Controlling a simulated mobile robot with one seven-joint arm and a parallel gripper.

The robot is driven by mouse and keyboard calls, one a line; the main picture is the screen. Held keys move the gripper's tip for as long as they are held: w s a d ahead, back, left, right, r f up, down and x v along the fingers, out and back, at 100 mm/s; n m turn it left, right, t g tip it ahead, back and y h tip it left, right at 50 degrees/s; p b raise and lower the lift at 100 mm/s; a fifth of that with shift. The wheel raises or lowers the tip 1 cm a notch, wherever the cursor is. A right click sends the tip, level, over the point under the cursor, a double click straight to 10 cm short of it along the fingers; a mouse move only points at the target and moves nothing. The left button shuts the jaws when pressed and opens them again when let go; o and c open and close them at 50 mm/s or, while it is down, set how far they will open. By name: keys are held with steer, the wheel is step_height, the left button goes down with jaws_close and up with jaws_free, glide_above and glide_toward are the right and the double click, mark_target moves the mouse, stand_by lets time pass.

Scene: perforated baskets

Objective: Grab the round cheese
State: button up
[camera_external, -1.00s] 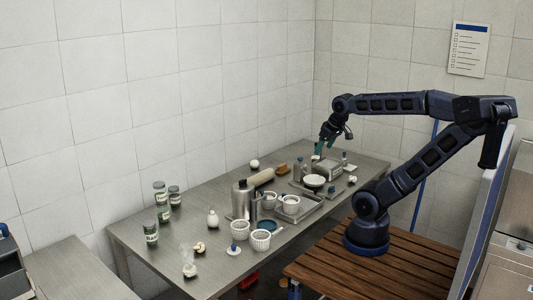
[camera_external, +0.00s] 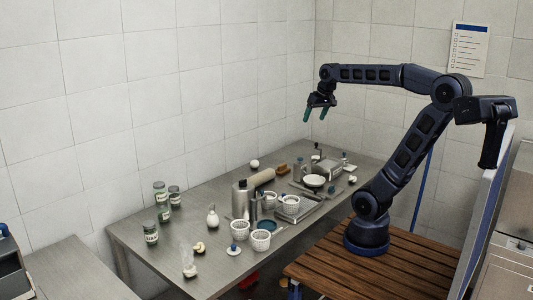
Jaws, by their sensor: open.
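My gripper (camera_external: 315,117) is open and empty, with its two green fingers pointing down, high above the far part of the steel table (camera_external: 180,238). Several small pale things that could be the round cheese stand on the table. A white round one (camera_external: 255,164) lies near the wall, below and to the left of my gripper. Other pale ones are at the near end (camera_external: 190,271), beside the small baskets (camera_external: 199,247) and at the right edge (camera_external: 353,180). They are too small to tell which is the cheese. My gripper touches none of them.
White perforated baskets (camera_external: 240,229) stand near the front edge. Green-labelled jars (camera_external: 151,234) stand at the left.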

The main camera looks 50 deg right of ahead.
steer(key=w+d+r+m, duration=0.3)
steer(key=w+d+m, duration=0.1)
steer(key=w+d, duration=0.75)
steer(key=m+g+h, duration=0.3)
steer(key=m+g, duration=0.1)
steer(key=m, duration=0.5)
glide_above(316, 157)
steer(key=a, duration=0.3)
step_height(316, 157, down, 8)
steer(key=a+x, duration=0.2)
steer(key=x, duration=1)
steer(key=a+f+x, duration=0.1)
steer(key=a+x, duration=0.1)
steer(key=x, duration=1.1)
steer(key=a+f+x, duration=0.1)
steer(key=a+x, duration=0.2)
steer(key=x, duration=0.9)
steer(key=shift+s+d+f, duration=0.1)
steer(key=shift+f, duration=0.2)
steer(key=shift+c, duration=0.5)
steer(key=c, duration=1)
